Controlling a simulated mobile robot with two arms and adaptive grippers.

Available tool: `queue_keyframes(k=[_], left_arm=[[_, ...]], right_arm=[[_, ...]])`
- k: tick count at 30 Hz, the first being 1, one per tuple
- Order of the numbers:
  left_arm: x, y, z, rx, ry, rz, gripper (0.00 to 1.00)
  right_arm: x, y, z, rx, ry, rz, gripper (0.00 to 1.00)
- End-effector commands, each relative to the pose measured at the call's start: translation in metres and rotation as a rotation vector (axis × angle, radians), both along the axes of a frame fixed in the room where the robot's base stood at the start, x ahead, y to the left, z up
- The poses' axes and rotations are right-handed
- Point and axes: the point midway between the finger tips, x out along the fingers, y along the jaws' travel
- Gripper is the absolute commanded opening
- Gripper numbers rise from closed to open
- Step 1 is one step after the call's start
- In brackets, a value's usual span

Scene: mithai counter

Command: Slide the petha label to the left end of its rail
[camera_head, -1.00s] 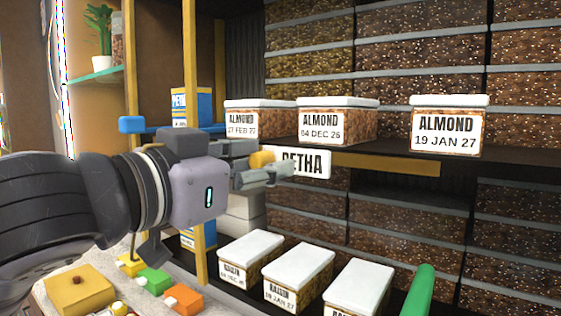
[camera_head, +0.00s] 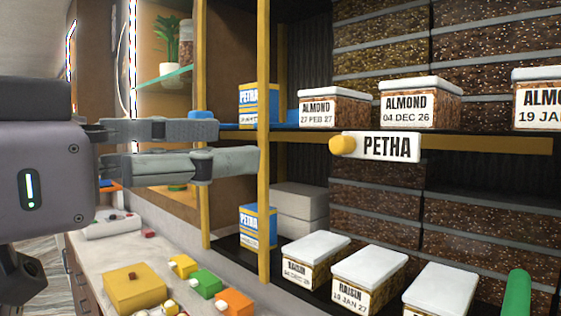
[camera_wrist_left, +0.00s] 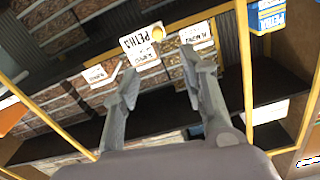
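The petha label (camera_head: 390,147) is a white plate with black lettering and a yellow knob (camera_head: 343,146) at its left end. It sits on a yellow rail (camera_head: 480,144) along the upper shelf's front edge, below the almond boxes. Bare rail shows on both sides of it. My left gripper (camera_head: 238,146) is left of the knob and apart from it, fingers spread and empty, overlapping the yellow post in the picture. The left wrist view shows the label (camera_wrist_left: 138,46) upside down beyond the open fingertips (camera_wrist_left: 160,64). My right gripper is not in view.
A yellow upright post (camera_head: 264,70) stands left of the label. Almond boxes (camera_head: 420,103) line the upper shelf, raisin boxes (camera_head: 370,280) the lower one. Blue petha boxes (camera_head: 258,226) stand behind the post. A green rounded object (camera_head: 517,295) rises at lower right.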

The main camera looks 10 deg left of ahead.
Motion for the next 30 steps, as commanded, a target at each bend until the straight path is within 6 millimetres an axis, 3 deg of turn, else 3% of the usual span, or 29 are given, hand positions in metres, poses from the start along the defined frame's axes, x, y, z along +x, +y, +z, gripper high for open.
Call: queue_keyframes(k=[5, 14, 24, 30], left_arm=[[0.006, -0.008, 0.001, 0.004, 0.003, -0.012, 0.40], [0.054, -0.043, 0.003, 0.003, 0.007, -0.013, 0.40], [0.111, -0.085, 0.002, 0.002, 0.004, -0.010, 0.40], [0.131, -0.100, 0.002, 0.002, 0.001, -0.011, 0.40]], right_arm=[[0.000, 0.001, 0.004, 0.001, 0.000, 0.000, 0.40], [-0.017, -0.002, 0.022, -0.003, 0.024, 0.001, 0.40], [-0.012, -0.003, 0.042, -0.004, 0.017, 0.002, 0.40], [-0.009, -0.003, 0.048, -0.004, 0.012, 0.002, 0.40]])
